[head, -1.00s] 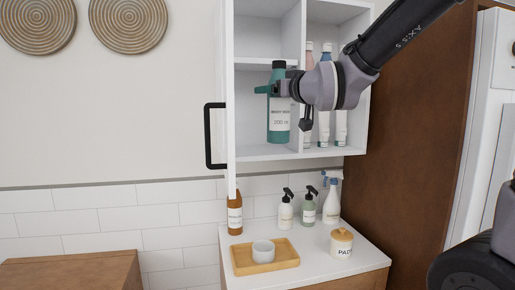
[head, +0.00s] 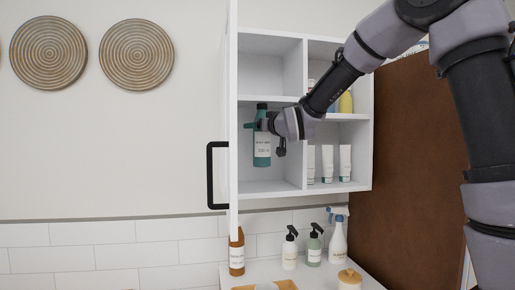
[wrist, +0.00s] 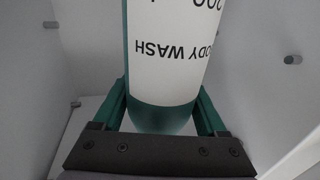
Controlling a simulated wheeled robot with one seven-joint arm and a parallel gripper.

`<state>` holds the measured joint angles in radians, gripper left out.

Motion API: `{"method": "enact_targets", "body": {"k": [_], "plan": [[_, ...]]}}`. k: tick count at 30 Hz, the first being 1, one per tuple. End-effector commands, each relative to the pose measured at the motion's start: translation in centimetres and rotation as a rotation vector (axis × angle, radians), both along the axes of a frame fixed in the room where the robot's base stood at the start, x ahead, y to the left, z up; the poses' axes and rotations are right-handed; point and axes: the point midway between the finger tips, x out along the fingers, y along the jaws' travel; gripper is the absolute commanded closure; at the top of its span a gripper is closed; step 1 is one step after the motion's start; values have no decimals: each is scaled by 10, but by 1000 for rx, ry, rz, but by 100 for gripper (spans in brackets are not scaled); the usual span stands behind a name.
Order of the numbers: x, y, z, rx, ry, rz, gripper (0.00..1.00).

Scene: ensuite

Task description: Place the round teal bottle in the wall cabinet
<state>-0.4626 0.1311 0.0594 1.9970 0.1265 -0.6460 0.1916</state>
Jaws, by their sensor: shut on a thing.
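The round teal bottle (head: 262,150) has a dark cap and a white label, and it is upright in the lower left compartment of the white wall cabinet (head: 270,187). Its base appears a little above the compartment floor in the head view. My gripper (head: 258,126) is shut on the bottle's upper part, reaching in from the right. In the wrist view my gripper (wrist: 165,118) has a finger on each side of the bottle (wrist: 175,55), whose label reads "body wash". The cabinet door (head: 230,130) stands open at the left, with a black handle (head: 211,175).
White tubes (head: 327,164) stand in the lower right compartment, and a yellow bottle (head: 346,102) stands above them. The upper left compartment (head: 268,70) is empty. Below, a counter holds an amber bottle (head: 237,256), pump bottles (head: 290,250) and a spray bottle (head: 338,240).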

Motion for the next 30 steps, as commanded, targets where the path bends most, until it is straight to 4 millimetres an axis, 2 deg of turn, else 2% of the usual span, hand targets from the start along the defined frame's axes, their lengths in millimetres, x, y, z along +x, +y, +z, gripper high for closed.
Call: {"method": "enact_targets", "body": {"k": [1, 3, 11, 18, 30], "plan": [[6, 2, -2, 0, -1, 0, 100], [4, 1, -15, -2, 1, 0, 100], [3, 1, -37, -1, -1, 0, 100], [6, 2, -67, 0, -1, 0, 100], [7, 2, -72, 0, -2, 0, 100]]}}
